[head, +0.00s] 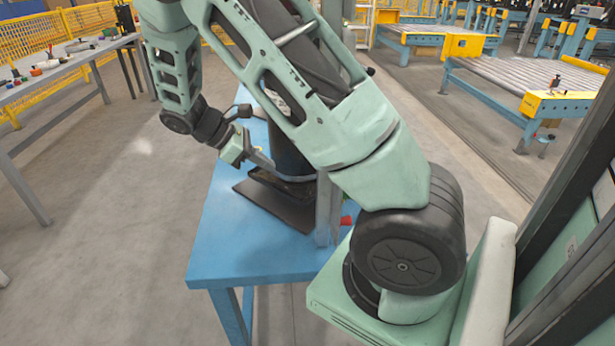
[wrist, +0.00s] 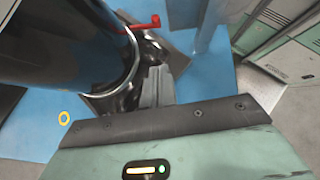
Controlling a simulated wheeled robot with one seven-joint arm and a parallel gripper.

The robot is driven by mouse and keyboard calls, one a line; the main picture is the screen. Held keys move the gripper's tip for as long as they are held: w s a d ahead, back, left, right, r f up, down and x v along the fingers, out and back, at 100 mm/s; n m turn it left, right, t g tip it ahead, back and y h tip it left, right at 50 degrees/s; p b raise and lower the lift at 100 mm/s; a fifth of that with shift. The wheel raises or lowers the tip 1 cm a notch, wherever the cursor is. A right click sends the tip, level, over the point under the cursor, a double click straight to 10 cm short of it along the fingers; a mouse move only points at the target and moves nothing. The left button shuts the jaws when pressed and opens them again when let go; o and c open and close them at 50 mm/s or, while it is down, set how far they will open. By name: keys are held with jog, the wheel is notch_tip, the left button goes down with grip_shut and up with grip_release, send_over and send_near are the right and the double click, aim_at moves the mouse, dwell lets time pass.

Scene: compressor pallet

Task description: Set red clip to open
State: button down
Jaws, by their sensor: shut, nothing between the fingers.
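The red clip (wrist: 143,24) shows in the wrist view as a red lever beside the foot of a dark cylinder (wrist: 60,40). In the head view a small red end (head: 346,220) sticks out at the right of a grey upright; the rest is hidden behind my arm and the upright. My gripper (wrist: 158,72) is shut and empty, with its fingertips close to the cylinder's metal base rim. The red clip lies beyond the fingertips, apart from them in the picture. In the head view my gripper (head: 268,163) is at the left of the cylinder's base, its tip partly hidden.
The cylinder stands on a dark plate (head: 262,202) on a blue table (head: 240,255). The grey upright (head: 323,215) stands close by. My arm covers much of the table. A grey workbench (head: 60,62) with small parts is at the left, with clear floor between.

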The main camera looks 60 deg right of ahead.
jog(key=x, duration=0.4)
jog(key=r+x, duration=0.1)
jog(key=x, duration=0.3)
jog(key=s+d+x, duration=0.1)
jog(key=x, duration=0.3)
jog(key=shift+r, duration=0.25)
jog(key=shift+s+d, duration=0.35)
jog(key=shift+s, duration=0.05)
jog(key=shift+s+d+n+t+h+p, duration=0.2)
jog(key=shift+s+n+t+h+p, duration=0.25)
jog(key=shift+s+n+p, duration=0.4)
jog(key=shift+w, duration=0.1)
